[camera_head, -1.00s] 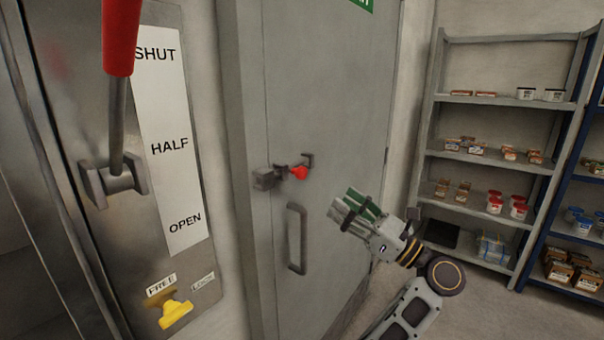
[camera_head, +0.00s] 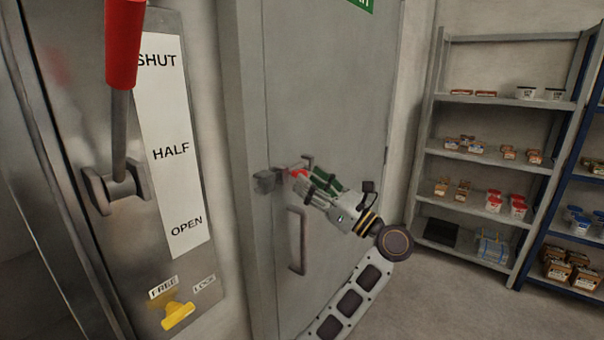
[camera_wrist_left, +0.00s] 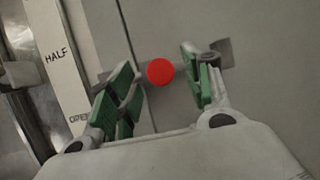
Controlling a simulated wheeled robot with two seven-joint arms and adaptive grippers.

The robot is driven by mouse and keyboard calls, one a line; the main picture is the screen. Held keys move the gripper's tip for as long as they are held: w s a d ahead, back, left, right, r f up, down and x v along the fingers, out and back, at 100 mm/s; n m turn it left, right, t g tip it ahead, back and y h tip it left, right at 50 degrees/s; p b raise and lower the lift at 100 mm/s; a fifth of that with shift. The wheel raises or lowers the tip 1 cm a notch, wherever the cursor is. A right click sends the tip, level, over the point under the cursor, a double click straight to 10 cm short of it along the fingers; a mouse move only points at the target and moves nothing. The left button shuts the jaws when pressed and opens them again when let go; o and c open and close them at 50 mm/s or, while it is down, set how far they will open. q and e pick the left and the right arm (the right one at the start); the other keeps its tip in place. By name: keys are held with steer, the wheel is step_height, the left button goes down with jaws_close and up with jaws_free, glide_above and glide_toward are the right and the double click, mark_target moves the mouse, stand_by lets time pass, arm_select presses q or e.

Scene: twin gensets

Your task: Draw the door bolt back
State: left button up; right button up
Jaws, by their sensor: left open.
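The grey door (camera_head: 335,110) stands shut, with a bolt (camera_head: 268,180) at its left edge and a vertical pull handle (camera_head: 297,240) below it. The bolt has a red knob (camera_head: 299,173). My left gripper (camera_head: 310,182) has come in from the right and is at the knob, partly covering it. In the left wrist view the red knob (camera_wrist_left: 160,72) shows between the green-padded, spread fingers of the left gripper (camera_wrist_left: 158,78). The pads appear apart from the knob; how deep it lies between them is unclear. My right gripper is not in view.
Left of the door is a metal panel with a red-handled lever (camera_head: 123,45), a SHUT/HALF/OPEN label (camera_head: 165,120) and a yellow knob (camera_head: 177,314). A grey shelf unit (camera_head: 510,100) with small goods stands to the right. The floor (camera_head: 440,300) between is clear.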

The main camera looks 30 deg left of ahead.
arm_select(q)
steer(key=x, duration=0.3)
steer(key=shift+a, duration=0.25)
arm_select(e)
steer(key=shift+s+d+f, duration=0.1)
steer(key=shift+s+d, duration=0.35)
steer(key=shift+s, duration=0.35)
arm_select(q)
steer(key=shift+c, duration=0.4)
jaws_close()
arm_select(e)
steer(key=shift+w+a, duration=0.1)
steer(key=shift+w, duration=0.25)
